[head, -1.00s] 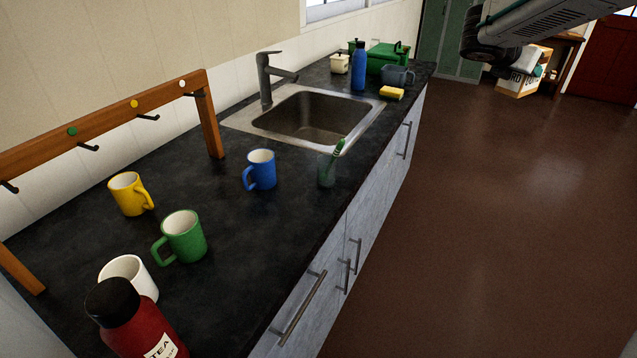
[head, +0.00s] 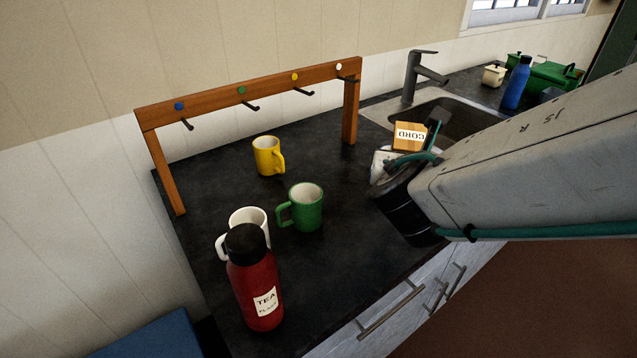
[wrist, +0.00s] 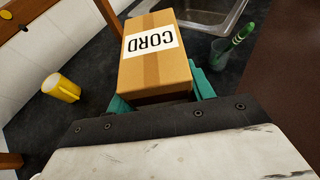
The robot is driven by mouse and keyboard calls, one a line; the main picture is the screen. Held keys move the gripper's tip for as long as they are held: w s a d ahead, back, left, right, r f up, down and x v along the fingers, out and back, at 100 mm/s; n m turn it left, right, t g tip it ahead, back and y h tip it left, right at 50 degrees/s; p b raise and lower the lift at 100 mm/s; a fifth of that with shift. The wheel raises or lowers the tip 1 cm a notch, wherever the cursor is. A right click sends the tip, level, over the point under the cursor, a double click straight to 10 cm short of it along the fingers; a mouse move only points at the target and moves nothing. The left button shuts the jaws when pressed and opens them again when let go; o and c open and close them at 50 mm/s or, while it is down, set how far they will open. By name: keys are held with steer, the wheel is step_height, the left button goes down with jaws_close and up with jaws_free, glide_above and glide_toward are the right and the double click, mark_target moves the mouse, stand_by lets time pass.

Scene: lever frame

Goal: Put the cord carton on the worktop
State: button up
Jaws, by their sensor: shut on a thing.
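The cord carton (head: 409,136) is a small brown cardboard box with a white label reading CORD. In the wrist view the carton (wrist: 155,58) sits between the green fingers of my gripper (wrist: 160,95), which is shut on it. In the head view my gripper (head: 418,156) is over the dark worktop (head: 230,190), in front of the sink. I cannot tell whether the carton touches the worktop or is above it. My arm hides part of the worktop and of the sink.
A yellow mug (head: 267,157), a green mug (head: 305,207), a white mug (head: 248,226) and a red tea flask (head: 255,285) stand to the left. A wooden hook rack (head: 255,92) is behind. The sink (head: 455,120) is at right. A glass with a green brush (wrist: 225,55) stands nearby.

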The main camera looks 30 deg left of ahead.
steer(key=shift+n+y, duration=0.5)
steer(key=shift+s+a+f, duration=0.35)
steer(key=shift+s+f, duration=0.25)
steer(key=shift+f, duration=1.25)
steer(key=shift+s+a+f, duration=0.3)
steer(key=shift+s+f, duration=0.3)
steer(key=shift+f, duration=1.2)
steer(key=shift+s+a+f, duration=0.35)
steer(key=shift+s+f, duration=0.25)
steer(key=shift+f, duration=1.25)
steer(key=shift+f, duration=0.1)
steer(key=o, duration=1.1)
